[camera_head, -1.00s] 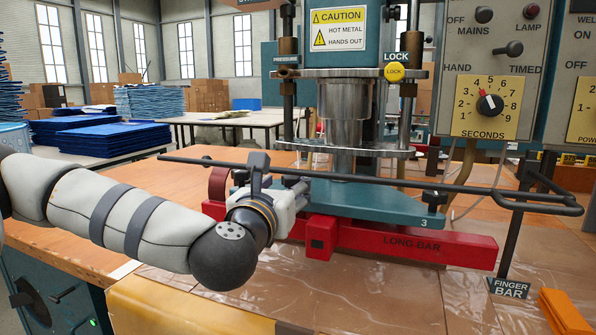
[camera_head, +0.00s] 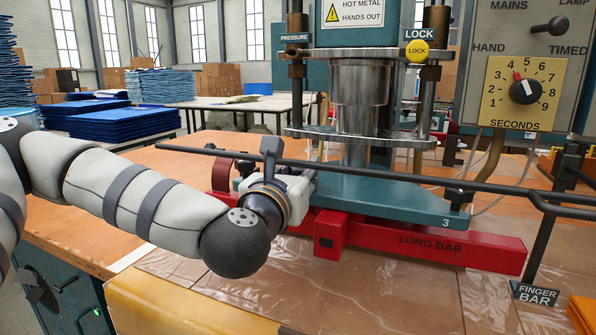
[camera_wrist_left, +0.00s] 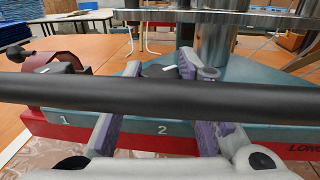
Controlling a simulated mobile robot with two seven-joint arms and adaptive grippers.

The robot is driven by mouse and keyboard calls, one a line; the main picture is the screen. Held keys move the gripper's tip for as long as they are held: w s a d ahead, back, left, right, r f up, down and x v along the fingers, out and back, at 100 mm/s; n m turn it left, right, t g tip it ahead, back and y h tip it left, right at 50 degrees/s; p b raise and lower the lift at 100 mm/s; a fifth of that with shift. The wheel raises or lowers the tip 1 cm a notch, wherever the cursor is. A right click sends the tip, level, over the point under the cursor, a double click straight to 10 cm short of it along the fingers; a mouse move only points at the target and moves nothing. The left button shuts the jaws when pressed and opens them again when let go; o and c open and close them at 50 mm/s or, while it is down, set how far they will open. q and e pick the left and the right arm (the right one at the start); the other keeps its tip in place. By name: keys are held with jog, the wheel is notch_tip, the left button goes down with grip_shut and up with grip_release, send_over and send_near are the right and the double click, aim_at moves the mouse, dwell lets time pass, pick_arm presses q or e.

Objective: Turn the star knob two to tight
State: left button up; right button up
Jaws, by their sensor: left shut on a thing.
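In the left wrist view, the blue-green plate carries the printed numbers 1 and 2. My left gripper (camera_wrist_left: 158,74) reaches over the plate behind the number 2. Its two fingers are shut around a dark knob, star knob two (camera_wrist_left: 156,71), which is partly covered by the fingers and the black bar. In the head view, my left gripper (camera_head: 300,187) is at the left end of the plate (camera_head: 385,200), and its fingertips and the knob are hidden. Another dark knob (camera_wrist_left: 60,68) stands near the number 1. My right gripper is not in view.
A black finger bar (camera_head: 400,178) crosses in front of the press and close before my left wrist camera (camera_wrist_left: 160,95). The red long bar (camera_head: 430,246) lies along the plate's front. A steel press column (camera_head: 362,100) stands behind.

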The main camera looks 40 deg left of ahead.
pick_arm(q)
jog(key=shift+r+h, duration=0.1)
jog(key=shift+h, duration=0.2)
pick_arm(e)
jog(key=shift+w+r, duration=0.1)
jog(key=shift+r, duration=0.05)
pick_arm(q)
jog(key=m+h, duration=0.1)
jog(key=m+h+p, duration=0.1)
jog(key=shift+s+a+r+t+h, duration=0.1)
jog(key=shift+a+t+h, duration=0.15)
jog(key=shift+t+h, duration=0.15)
jog(key=m+h+p, duration=0.1)
jog(key=m+h, duration=0.1)
jog(key=h, duration=0.1)
jog(key=shift+a+m+h, duration=0.15)
jog(key=shift+m+h, duration=0.15)
jog(key=shift+h, duration=0.1)
jog(key=shift+m+h, duration=0.8)
jog(key=shift+h, duration=0.4)
jog(key=shift+a+f+m+g+h, duration=0.15)
jog(key=shift+m+g+h, duration=0.55)
jog(key=shift+m+h, duration=1.05)
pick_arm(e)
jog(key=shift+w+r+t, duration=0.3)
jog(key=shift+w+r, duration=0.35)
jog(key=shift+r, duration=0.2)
pick_arm(q)
jog(key=shift+h, duration=0.65)
